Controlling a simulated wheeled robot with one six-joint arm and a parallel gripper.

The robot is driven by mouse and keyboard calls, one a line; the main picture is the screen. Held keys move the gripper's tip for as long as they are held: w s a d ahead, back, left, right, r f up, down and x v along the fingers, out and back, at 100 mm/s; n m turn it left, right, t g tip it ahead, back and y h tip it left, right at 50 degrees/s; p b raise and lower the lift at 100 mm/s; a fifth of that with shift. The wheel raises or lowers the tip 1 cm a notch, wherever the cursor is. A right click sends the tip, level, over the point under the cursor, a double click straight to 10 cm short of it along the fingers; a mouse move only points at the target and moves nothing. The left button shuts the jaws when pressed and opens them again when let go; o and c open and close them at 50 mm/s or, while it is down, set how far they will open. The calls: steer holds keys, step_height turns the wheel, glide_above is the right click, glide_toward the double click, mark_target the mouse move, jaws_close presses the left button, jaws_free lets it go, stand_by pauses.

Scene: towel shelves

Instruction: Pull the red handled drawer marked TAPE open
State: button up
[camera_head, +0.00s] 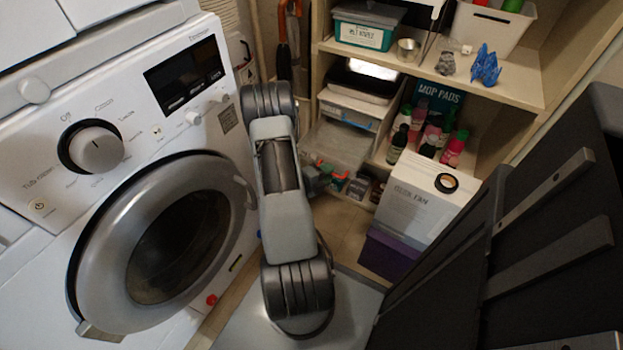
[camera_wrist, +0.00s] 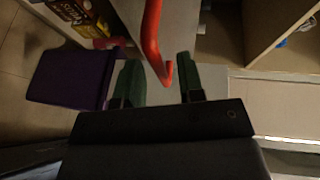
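In the wrist view a red bar handle (camera_wrist: 152,38) runs down from the top edge, with its bent lower end between the two green fingers of my gripper (camera_wrist: 160,75). The fingers stand apart on either side of the handle, with clear gaps visible, so the gripper is open and not closed on it. A pale drawer-like surface (camera_wrist: 181,28) lies behind the handle. No TAPE marking is readable. In the head view my arm reaches toward the lower shelf, where small drawers (camera_head: 338,146) sit; my fingers are hard to make out there.
A washing machine (camera_head: 165,245) stands close left of my arm. A white carton (camera_head: 412,207) stands on a purple box (camera_head: 388,255) to the right; the purple box also shows in the wrist view (camera_wrist: 68,78). Shelves (camera_head: 520,85) hold bottles and bins. Bare floor (camera_head: 340,225) shows between.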

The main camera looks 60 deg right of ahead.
steer(key=p+v, duration=0.2)
steer(key=v, duration=1)
steer(key=shift+a+p, duration=0.25)
steer(key=shift+p, duration=0.15)
steer(key=shift+r, duration=0.15)
